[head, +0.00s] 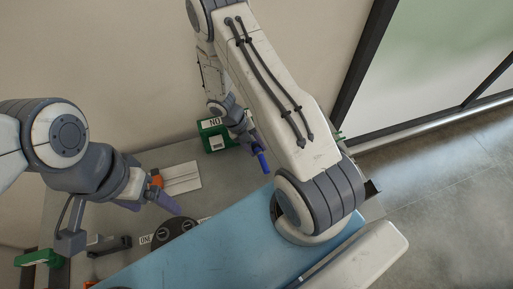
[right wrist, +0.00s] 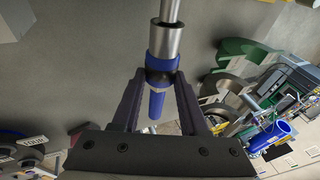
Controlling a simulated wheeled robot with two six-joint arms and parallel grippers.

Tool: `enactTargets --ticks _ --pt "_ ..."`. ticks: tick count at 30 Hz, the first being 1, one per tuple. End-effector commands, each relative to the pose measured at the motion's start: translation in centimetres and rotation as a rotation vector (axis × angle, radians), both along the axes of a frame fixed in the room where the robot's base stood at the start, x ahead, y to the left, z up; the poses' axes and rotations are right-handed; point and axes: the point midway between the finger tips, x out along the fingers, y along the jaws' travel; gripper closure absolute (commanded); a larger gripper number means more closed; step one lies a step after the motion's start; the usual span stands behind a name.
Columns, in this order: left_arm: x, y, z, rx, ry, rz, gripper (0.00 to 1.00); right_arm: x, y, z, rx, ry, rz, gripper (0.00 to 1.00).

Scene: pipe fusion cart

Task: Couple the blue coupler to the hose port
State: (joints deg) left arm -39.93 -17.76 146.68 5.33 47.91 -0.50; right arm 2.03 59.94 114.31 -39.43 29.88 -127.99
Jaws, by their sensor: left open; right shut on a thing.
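The blue coupler (right wrist: 161,50) has a blue collar, a silver sleeve and a blue tail. My right gripper (right wrist: 158,78) is shut on it, one finger on each side. A thin silver rod (right wrist: 171,8) runs from the top edge of the right wrist view to the sleeve; I cannot tell if it is the hose port or whether they are joined. In the head view the blue coupler (head: 262,162) shows small below my right gripper (head: 252,142). My left gripper (head: 165,201) is open over the cart, apart from the coupler. I cannot make out the hose port in the head view.
A green holder marked NO (head: 215,133) stands beside my right gripper. A white sheet (head: 181,178), a dark round fixture (head: 175,232) and a blue surface (head: 205,240) lie in front. Green and blue parts (right wrist: 282,130) crowd the right of the wrist view.

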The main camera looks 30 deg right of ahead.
Motion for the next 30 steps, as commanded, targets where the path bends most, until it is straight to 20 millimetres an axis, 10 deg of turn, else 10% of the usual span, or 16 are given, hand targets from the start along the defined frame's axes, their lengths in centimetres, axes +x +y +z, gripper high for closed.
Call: enactTargets --ticks 30 --pt "0.0 0.0 1.1 0.0 0.0 0.0 0.15 2.5 -0.7 0.0 -0.001 0.0 -0.001 1.0"
